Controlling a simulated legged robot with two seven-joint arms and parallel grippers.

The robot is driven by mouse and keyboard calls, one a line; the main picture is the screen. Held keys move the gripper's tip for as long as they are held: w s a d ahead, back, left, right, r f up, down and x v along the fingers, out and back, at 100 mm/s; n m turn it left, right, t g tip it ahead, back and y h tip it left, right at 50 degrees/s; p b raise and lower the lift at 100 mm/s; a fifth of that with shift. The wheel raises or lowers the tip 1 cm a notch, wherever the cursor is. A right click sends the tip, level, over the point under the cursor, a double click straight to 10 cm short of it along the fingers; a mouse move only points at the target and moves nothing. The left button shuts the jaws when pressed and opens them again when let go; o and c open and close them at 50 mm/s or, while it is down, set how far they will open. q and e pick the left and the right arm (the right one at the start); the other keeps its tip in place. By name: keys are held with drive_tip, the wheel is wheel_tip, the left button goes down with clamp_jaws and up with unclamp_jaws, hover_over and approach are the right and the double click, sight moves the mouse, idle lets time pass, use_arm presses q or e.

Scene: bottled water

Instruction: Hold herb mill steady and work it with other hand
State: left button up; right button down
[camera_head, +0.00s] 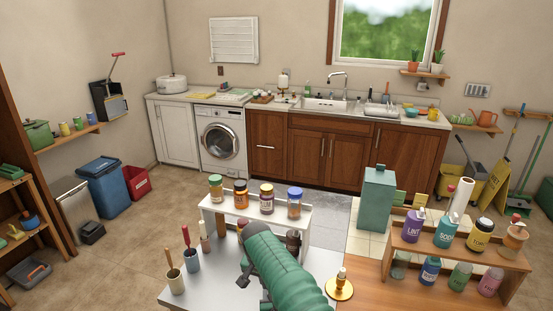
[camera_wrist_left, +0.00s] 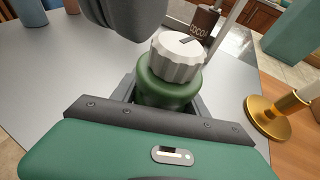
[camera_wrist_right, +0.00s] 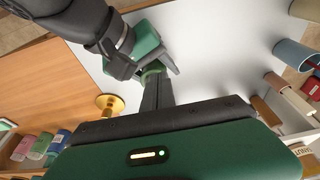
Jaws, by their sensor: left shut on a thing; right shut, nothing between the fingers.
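The herb mill (camera_wrist_left: 168,88) stands upright in the left wrist view, with a green body and a ridged pale knob (camera_wrist_left: 177,49) on top. My left gripper (camera_wrist_left: 166,103) is shut around its green body, dark fingers on both sides. My right gripper (camera_wrist_right: 156,92) is shut and empty. In the right wrist view its fingers point at a small green part, probably the mill, beside my left gripper (camera_wrist_right: 145,48). Whether they touch it I cannot tell. A large green arm part of mine covers the table's middle in the head view, and the mill is hidden there.
A white riser with several jars (camera_head: 267,198) stands behind. Cups with utensils (camera_head: 191,259) are at the left of the grey table (camera_head: 205,290). A gold stand (camera_head: 340,289) is close on the right, before a wooden bottle rack (camera_head: 460,257). A brown cocoa container (camera_wrist_left: 205,22) is behind the mill.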

use_arm(q)
drive_tip(key=shift+f, duration=0.1)
use_arm(e)
drive_tip(key=shift+w+v, duration=0.2)
drive_tip(key=shift+v, duration=0.65)
drive_tip(key=shift+w+v, duration=0.2)
drive_tip(key=shift+v, duration=0.65)
drive_tip(key=shift+d+r, duration=0.1)
drive_tip(key=shift+d, duration=0.05)
wheel_tip(320, 180, down, 6)
drive_tip(key=d, duration=0.2)
drive_tip(key=shift+s+d, duration=0.2)
drive_tip(key=shift+s, duration=0.05)
drive_tip(key=shift+w, duration=0.15)
